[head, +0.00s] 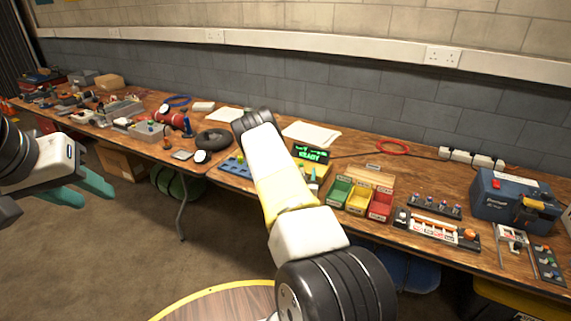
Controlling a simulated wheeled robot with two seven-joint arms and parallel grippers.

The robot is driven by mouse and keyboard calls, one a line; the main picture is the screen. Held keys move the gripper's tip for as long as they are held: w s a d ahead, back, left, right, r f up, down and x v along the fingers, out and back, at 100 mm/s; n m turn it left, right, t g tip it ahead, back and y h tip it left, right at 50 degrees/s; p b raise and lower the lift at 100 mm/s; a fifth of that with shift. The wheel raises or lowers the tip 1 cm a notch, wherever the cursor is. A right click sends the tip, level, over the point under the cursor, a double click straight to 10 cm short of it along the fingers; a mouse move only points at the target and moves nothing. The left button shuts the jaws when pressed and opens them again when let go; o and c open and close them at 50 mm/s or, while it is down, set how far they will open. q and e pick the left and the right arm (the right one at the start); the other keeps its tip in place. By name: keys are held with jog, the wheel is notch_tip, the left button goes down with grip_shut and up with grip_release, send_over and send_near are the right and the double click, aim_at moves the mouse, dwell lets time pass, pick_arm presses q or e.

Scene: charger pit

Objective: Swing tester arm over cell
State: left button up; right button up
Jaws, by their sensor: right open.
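A yellow tester-like unit (318,169) with a lit green display (312,153) stands on the bench, just right of my right arm. A small upright teal-and-pale part shows at its front. I cannot tell whether this is the swing arm, and I cannot make out a cell there. A blue tray (233,168) with small yellow-green pieces lies left of my arm and is partly hidden by it. My right arm reaches across the middle; its gripper is hidden. My left gripper (97,196) hangs at the left, in front of the bench, teal fingers apart, empty.
A round table (215,303) is in front.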

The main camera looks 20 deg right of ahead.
jog(key=v, duration=0.7)
jog(key=shift+s+a, duration=0.2)
jog(key=shift+s, duration=0.05)
